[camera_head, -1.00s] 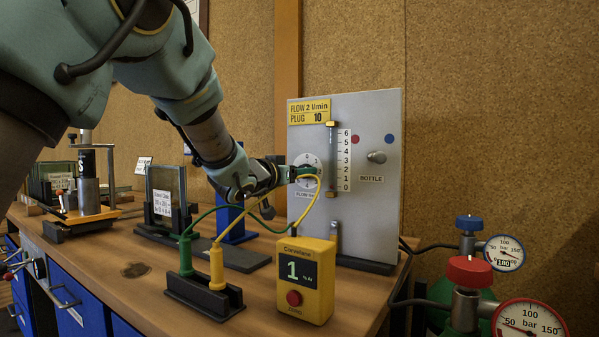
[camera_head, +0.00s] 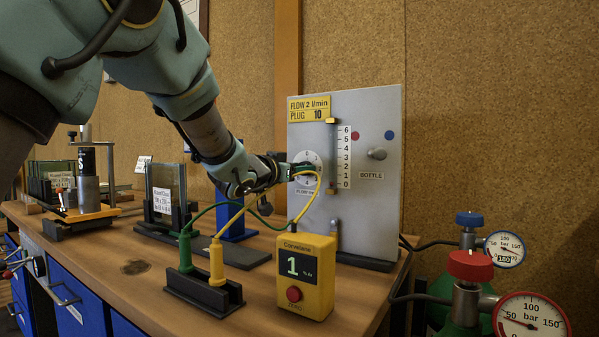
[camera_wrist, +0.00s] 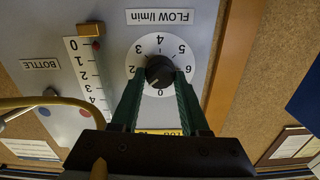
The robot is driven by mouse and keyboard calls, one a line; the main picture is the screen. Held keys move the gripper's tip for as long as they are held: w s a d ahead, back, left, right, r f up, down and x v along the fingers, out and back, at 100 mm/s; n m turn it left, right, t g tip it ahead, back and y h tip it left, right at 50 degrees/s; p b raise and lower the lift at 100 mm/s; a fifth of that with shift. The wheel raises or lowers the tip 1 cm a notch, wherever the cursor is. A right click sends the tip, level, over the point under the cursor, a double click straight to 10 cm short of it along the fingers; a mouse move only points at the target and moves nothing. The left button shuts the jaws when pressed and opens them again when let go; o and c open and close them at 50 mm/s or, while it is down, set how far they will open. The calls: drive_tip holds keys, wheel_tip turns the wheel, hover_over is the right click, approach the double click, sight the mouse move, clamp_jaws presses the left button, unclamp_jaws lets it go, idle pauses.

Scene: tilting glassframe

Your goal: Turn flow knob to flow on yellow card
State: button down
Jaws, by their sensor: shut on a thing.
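The flow knob is a dark round knob (camera_wrist: 158,71) on a white dial (camera_wrist: 138,53) numbered 0 to 6, seen inverted in the wrist view. My gripper (camera_wrist: 160,80) is shut on the knob, one dark green finger on each side. The knob's pointer setting is too small to read surely. In the head view the dial (camera_head: 306,158) is partly hidden by my gripper (camera_head: 297,171). The yellow card (camera_head: 309,109) at the panel's top left reads FLOW 2 l/min, PLUG 10. In the wrist view a small red float (camera_wrist: 96,45) sits near 0 on the flow scale (camera_wrist: 88,75).
Gas bottles with gauges (camera_head: 528,318) are at right.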

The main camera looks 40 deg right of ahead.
drive_tip(key=shift+s+m+b, duration=0.1)
drive_tip(key=shift+m+b, duration=2.85)
drive_tip(key=shift+m, duration=0.85)
drive_tip(key=shift+c, duration=2)
unclamp_jaws()
drive_tip(key=v, duration=1)
drive_tip(key=shift+a+b, duration=0.35)
drive_tip(key=shift+b, duration=0.05)
